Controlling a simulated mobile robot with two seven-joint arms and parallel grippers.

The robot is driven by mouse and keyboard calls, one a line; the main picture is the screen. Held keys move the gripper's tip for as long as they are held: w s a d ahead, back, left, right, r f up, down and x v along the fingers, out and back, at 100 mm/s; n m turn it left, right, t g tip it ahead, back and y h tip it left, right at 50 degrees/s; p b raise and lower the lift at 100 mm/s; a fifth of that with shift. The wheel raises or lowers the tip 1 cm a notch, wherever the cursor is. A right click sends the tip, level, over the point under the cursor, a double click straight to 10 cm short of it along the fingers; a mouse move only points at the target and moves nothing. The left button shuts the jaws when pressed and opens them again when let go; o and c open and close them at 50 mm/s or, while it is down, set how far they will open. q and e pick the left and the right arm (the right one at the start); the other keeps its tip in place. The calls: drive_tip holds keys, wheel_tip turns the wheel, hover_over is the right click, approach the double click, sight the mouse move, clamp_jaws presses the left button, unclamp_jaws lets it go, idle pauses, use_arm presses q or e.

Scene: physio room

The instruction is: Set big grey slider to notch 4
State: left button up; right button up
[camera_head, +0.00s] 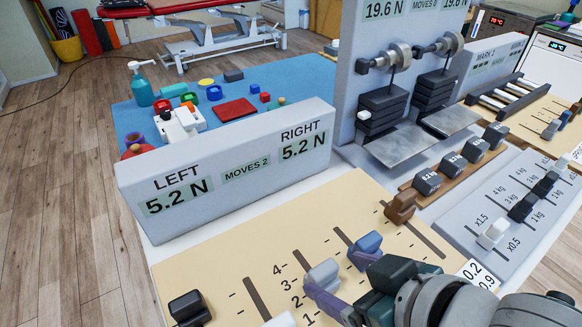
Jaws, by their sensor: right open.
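The big grey slider (323,274) is a light grey knob on the beige panel (225,272), beside a scale marked 1 to 4. It appears to sit around notch 2 or 3; the knob hides the exact mark. My right gripper (334,272) comes in from the lower right. It is open, with one finger on the near side of the grey knob and the other toward the blue knob (368,242). Whether a finger touches the grey knob I cannot tell. My left gripper is out of view.
A brown knob (400,207) and a black knob (188,308) stand on the same panel. A grey display box (230,168) reads 5.2 N left and right, moves 2. Small weights (452,166) and a grey slider board (510,215) lie to the right.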

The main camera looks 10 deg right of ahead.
sight(324, 268)
drive_tip(key=b+x, duration=0.1)
drive_tip(key=x, duration=0.4)
drive_tip(key=shift+w, duration=0.1)
clamp_jaws()
idle(0.6)
idle(0.3)
